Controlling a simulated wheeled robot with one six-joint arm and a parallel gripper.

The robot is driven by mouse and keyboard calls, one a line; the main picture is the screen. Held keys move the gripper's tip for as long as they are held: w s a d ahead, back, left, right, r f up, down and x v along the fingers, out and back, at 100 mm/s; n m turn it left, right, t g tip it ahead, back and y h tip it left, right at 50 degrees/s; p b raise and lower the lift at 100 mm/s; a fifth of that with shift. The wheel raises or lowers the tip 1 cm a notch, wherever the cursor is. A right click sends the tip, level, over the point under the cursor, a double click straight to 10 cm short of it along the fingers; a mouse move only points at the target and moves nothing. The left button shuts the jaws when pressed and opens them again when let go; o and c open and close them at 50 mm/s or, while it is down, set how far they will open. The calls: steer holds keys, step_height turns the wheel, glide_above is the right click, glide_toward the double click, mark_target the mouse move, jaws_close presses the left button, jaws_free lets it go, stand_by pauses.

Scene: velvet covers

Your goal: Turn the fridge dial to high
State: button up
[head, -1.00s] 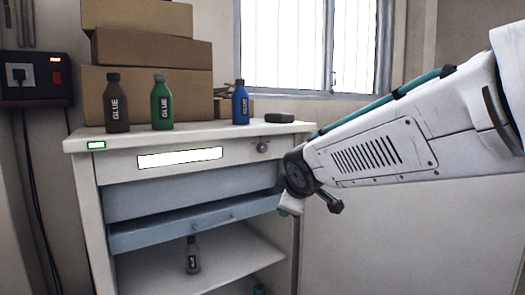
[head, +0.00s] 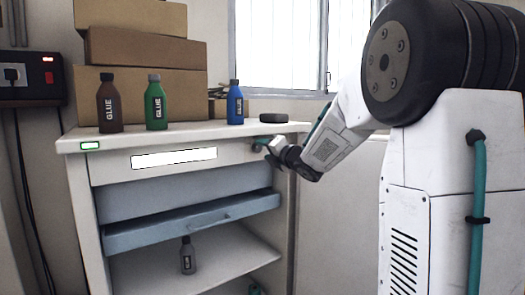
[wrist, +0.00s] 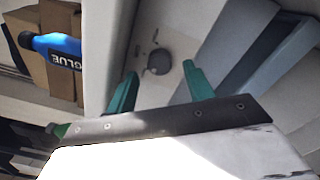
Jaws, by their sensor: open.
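The fridge (head: 81,190) is a white cabinet with an open front. Its dial (wrist: 159,62) is a round grey knob on the pale top panel; in the head view it is mostly hidden by my gripper (head: 266,149). In the wrist view my gripper (wrist: 160,82) is open, with its two green fingers apart and nothing between them. The dial lies just beyond the fingertips, roughly in line with the gap. I cannot tell whether the fingers touch it. Small dark marks sit by the dial, too small to read.
Brown (head: 110,106), green (head: 155,106) and blue (head: 235,104) glue bottles stand on the fridge top, with a dark round object (head: 274,118) near its right corner. Boxes (head: 140,95) are stacked behind. A blue drawer (head: 190,221) sticks out below the panel.

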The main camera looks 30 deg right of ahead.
mark_target(257, 148)
steer(key=shift+w, duration=1.15)
steer(key=shift+c, duration=0.3)
steer(key=c, duration=0.9)
